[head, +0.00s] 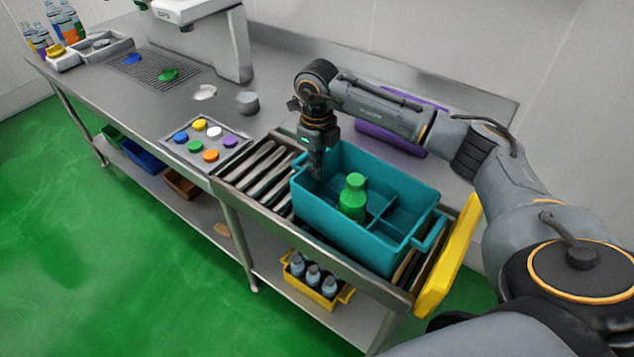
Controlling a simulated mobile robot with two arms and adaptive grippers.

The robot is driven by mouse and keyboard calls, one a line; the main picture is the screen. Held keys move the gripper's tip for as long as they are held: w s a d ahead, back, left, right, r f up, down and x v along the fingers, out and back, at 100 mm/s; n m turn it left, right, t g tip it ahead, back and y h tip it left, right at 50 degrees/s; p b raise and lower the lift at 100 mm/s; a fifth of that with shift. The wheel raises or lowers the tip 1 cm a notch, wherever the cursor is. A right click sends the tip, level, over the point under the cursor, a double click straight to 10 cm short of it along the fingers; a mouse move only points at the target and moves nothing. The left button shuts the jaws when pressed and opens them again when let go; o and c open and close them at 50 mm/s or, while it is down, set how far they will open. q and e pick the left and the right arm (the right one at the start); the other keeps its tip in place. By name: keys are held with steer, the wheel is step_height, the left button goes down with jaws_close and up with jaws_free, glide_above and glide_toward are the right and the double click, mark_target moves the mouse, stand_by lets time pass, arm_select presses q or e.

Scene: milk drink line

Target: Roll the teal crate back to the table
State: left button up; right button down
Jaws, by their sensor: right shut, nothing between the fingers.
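The teal crate (345,229) sits on the roller track (262,180) set in the right end of the bench, close to the yellow end stop (449,262). It has inner dividers, and a green bottle (352,198) stands in one compartment. My right gripper (316,172) points down at the crate's far-left end, with its fingers shut and nothing between them. The fingertips are at or just inside the rim; I cannot tell whether they touch the wall. My left gripper is not in view.
The steel table (190,95) continues left of the rollers. A tray of coloured caps (205,141) stands beside the track's left end, with a grey cup (247,102) behind. A purple crate (392,137) lies behind my right arm. A yellow crate of bottles (317,285) is on the lower shelf.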

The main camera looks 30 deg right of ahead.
mark_target(317, 186)
step_height(317, 186, down, 6)
steer(key=shift+r+p, duration=0.15)
steer(key=shift+p, duration=0.3)
steer(key=shift+f, duration=0.45)
